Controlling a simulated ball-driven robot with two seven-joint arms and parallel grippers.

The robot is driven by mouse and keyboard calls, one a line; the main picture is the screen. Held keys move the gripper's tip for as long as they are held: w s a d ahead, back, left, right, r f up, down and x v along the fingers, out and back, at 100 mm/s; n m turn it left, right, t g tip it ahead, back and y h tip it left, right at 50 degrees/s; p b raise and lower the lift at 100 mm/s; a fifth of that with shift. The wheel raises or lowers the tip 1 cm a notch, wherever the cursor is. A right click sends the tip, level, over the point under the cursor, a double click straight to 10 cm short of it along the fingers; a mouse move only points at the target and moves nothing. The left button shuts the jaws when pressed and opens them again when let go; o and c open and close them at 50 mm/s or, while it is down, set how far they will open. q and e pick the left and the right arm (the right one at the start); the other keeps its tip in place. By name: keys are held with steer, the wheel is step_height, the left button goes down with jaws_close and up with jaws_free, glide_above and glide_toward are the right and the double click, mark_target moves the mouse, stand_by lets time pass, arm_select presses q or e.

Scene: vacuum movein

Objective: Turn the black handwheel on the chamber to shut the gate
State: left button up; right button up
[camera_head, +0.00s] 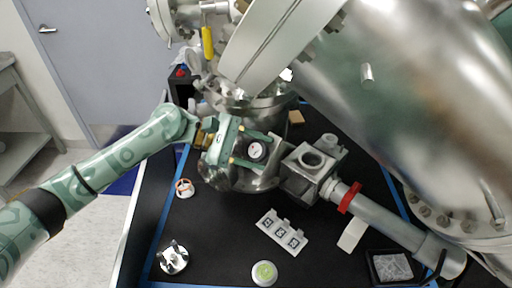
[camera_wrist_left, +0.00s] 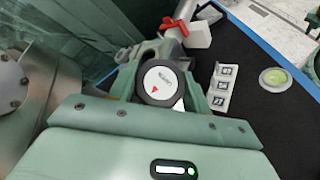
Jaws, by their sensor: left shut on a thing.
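The steel chamber (camera_head: 410,90) fills the upper right in the head view. My arm and gripper partly hide the round metal body behind the wheel.
A grey valve block (camera_head: 302,172) and a pipe with a red clamp (camera_head: 350,197) stand right of the wheel. A white label plate (camera_head: 282,232), a green-topped disc (camera_head: 264,273), a metal flange (camera_head: 172,259) and an orange-white ring (camera_head: 185,188) lie on the black table.

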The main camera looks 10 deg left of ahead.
arm_select(q)
steer(key=shift+m, duration=0.3)
steer(key=o, duration=1)
steer(key=shift+c, duration=0.2)
steer(key=p+v, duration=0.2)
steer(key=v, duration=1.4)
steer(key=shift+r+p, duration=0.25)
steer(key=shift+p, duration=0.05)
steer(key=shift+w, duration=0.1)
